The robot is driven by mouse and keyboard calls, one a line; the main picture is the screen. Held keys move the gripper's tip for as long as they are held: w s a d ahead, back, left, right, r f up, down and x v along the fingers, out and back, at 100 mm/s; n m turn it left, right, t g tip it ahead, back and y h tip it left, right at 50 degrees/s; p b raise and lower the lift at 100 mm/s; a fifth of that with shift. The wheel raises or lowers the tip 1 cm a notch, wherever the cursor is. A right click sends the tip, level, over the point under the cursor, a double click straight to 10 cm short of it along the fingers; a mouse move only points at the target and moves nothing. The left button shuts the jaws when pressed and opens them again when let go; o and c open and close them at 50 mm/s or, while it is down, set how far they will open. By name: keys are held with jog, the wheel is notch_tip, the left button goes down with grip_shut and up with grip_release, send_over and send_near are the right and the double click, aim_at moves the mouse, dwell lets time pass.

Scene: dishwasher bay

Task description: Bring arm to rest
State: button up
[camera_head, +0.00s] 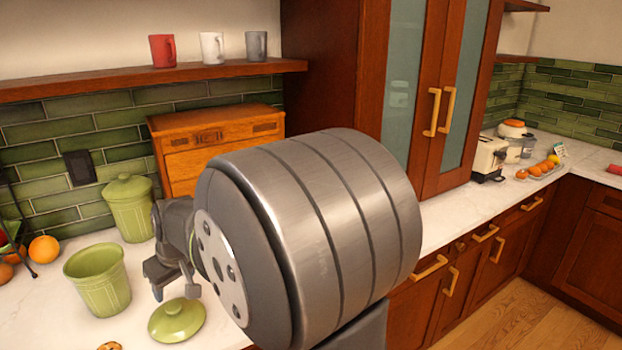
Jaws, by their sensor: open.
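My arm's big grey metal link fills the middle of the head view and hides much of the counter behind it. My gripper (175,284) shows at the left of this link, over the white counter (225,328). Its fingers point down, are apart and hold nothing that I can see. It is just above a green lid (177,320) that lies on the counter. I cannot tell the exact height of the gripper over the lid.
An open green canister (98,281) stands left of my gripper, and a lidded green canister (130,208) stands behind. A wooden bread box (215,143) is against the tiled wall. Oranges (44,249) lie at far left. A tall cabinet (398,95) rises behind my arm. A toaster (489,157) stands right.

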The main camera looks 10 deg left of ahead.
aim_at(173, 306)
jog(key=x, duration=0.9)
jog(key=shift+a+f, duration=0.15)
jog(key=shift+f, duration=0.1)
jog(key=shift+r, duration=1.55)
